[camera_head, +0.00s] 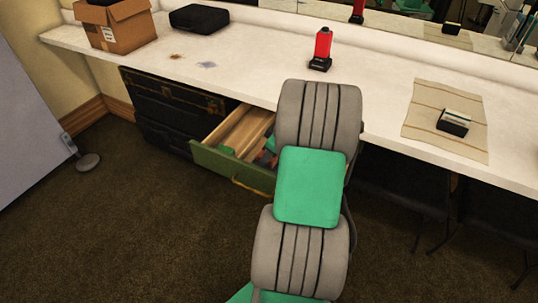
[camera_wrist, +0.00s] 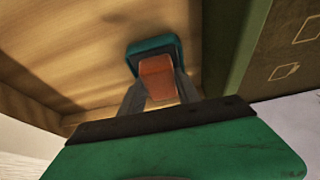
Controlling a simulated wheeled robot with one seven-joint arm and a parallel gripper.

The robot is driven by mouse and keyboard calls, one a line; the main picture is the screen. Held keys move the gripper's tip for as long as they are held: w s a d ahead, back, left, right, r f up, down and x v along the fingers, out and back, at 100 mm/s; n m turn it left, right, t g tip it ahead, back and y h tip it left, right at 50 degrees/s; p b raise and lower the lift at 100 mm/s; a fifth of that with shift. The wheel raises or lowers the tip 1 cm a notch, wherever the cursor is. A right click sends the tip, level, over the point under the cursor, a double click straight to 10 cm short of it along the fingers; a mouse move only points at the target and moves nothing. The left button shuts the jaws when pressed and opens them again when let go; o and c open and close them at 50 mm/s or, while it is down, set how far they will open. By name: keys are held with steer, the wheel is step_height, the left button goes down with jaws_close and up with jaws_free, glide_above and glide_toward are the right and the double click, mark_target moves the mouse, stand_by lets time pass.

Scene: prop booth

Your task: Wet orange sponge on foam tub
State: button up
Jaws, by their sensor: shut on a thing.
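An orange block, which looks like the orange sponge (camera_wrist: 157,78), is between the grey fingers of my gripper (camera_wrist: 160,90) in the wrist view. My gripper is shut on it. A teal rounded piece (camera_wrist: 152,46) shows right behind the orange block; I cannot tell whether it is part of what I hold or a separate thing. Both are over the wooden inside of an open drawer (camera_head: 240,130) with a green front (camera_head: 222,168). In the head view my arm hides most of the gripper. I cannot pick out the foam tub for certain.
The drawer sticks out from a dark chest (camera_head: 165,108) under a white counter (camera_head: 255,58). On the counter are a red bottle-like thing on a black base (camera_head: 323,43), a cardboard box (camera_head: 118,28), a black case (camera_head: 199,18), and a beige mat (camera_head: 424,117) with a small black holder (camera_head: 453,124).

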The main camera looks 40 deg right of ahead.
steer(key=shift+r+p, duration=2.45)
steer(key=shift+r, duration=1.1)
steer(key=shift+f, duration=0.1)
